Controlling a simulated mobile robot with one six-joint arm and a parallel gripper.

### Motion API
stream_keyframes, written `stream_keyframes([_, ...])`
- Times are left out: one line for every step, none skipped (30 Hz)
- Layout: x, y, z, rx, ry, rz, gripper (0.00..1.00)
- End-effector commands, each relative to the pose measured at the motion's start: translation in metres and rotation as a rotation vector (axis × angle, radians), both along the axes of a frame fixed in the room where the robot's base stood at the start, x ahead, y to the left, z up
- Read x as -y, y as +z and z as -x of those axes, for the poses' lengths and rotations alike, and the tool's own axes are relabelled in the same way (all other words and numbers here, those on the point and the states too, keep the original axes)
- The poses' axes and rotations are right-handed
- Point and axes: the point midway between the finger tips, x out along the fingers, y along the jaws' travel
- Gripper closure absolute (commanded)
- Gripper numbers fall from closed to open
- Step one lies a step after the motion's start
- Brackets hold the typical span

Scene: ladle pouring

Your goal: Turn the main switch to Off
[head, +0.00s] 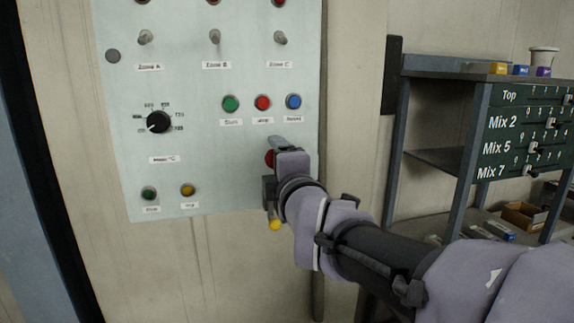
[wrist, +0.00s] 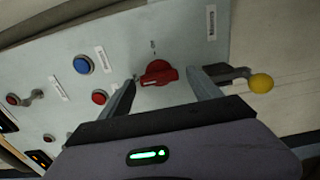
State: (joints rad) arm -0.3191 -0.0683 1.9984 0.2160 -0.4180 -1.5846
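The main switch, a red rotary knob (wrist: 158,74), sits on the pale control panel (head: 200,75). In the wrist view its raised grip lies roughly crosswise, with small marks around it that are too small to read. In the head view only the left edge of the red knob (head: 269,158) shows; my gripper hides the rest. My gripper (wrist: 160,80) is open, with one finger on each side of the knob and a visible gap around it. In the head view my gripper (head: 278,143) is at the panel's lower right.
A lever with a yellow ball (wrist: 261,83) sticks out just right of my fingers in the wrist view. Green, red and blue buttons (head: 293,101) are above my gripper in the head view. A black dial (head: 158,122) is left. A metal shelf (head: 440,70) stands right.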

Motion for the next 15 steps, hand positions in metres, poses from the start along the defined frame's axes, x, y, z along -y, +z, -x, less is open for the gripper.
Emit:
stream_keyframes([0.000, 0.000, 0.000, 0.000, 0.000, 0.000, 0.27])
stream_keyframes([0.000, 0.000, 0.000, 0.000, 0.000, 0.000, 0.27])
stream_keyframes([0.000, 0.000, 0.000, 0.000, 0.000, 0.000, 0.27])
stream_keyframes([0.000, 0.000, 0.000, 0.000, 0.000, -0.001, 0.27])
stream_keyframes([0.000, 0.000, 0.000, 0.000, 0.000, -0.001, 0.27])
stream_keyframes([0.000, 0.000, 0.001, 0.000, 0.000, -0.001, 0.27])
stream_keyframes([0.001, 0.001, 0.003, 0.001, 0.000, -0.001, 0.27])
stream_keyframes([0.001, 0.001, 0.005, 0.001, 0.000, -0.001, 0.27])
stream_keyframes([0.003, 0.001, 0.010, 0.001, 0.000, -0.001, 0.27])
stream_keyframes([0.004, 0.001, 0.015, 0.001, 0.000, -0.001, 0.27])
stream_keyframes([0.006, 0.002, 0.020, 0.002, 0.000, -0.002, 0.27])
stream_keyframes([0.008, 0.002, 0.030, 0.001, 0.000, -0.002, 0.27])
stream_keyframes([0.011, 0.002, 0.038, 0.001, 0.000, -0.002, 0.27])
stream_keyframes([0.013, 0.003, 0.046, 0.001, 0.000, -0.003, 0.27])
stream_keyframes([0.017, 0.003, 0.058, 0.001, 0.000, -0.002, 0.27])
